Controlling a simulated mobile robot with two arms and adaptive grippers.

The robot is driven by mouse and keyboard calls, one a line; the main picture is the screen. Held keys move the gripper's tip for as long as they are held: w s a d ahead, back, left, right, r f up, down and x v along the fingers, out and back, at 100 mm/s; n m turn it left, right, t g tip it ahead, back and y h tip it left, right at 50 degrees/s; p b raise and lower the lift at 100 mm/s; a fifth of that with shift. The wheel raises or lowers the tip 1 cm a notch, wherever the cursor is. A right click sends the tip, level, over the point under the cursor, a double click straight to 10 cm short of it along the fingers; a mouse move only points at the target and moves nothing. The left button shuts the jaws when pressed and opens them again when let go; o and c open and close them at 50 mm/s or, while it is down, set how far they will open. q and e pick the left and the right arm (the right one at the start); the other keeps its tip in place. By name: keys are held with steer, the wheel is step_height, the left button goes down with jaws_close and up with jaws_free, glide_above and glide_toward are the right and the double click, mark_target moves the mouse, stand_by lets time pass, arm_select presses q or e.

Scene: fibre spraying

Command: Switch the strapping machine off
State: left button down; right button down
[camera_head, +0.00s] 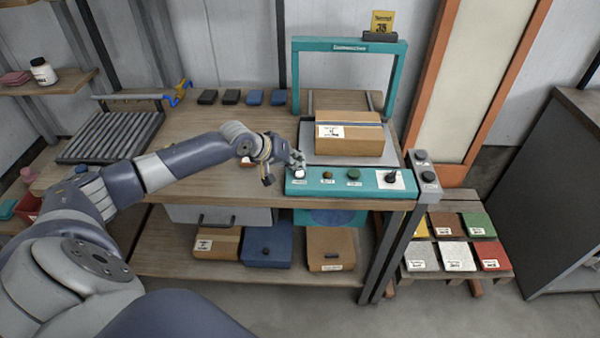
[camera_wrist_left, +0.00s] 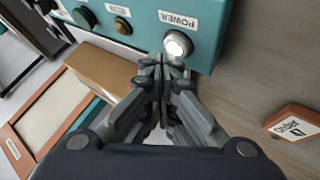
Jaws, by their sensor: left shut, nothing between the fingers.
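The strapping machine is a teal frame (camera_head: 345,45) on the bench, with a cardboard box (camera_head: 350,138) under its arch. Its teal control panel (camera_head: 320,187) faces the front. A white lit button labelled POWER sits at the panel's left end (camera_head: 299,174) and shows bright in the left wrist view (camera_wrist_left: 178,44). An amber button (camera_head: 328,172), a green button (camera_head: 353,174) and a black knob (camera_head: 392,176) sit to its right. My left gripper (camera_head: 294,160) is shut and empty, with its fingertips (camera_wrist_left: 163,64) close by the power button; contact cannot be told. My right gripper is not in view.
A grey box with two black buttons (camera_head: 425,175) stands at the panel's right end. A roller rack (camera_head: 112,135) and several dark and blue blocks (camera_head: 231,97) are on the bench. Cartons (camera_head: 331,248) stand on the lower shelf. The bench left of the panel is mostly clear.

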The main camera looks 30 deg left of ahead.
arm_select(q)
steer(key=shift+f, duration=0.1)
stand_by(0.4)
steer(key=shift+f, duration=0.35)
steer(key=shift+r+p, duration=0.45)
steer(key=shift+p, duration=0.5)
steer(key=shift+r, duration=0.1)
step_height(320, 180, up, 6)
steer(key=p, duration=0.6)
steer(key=shift+p, duration=0.4)
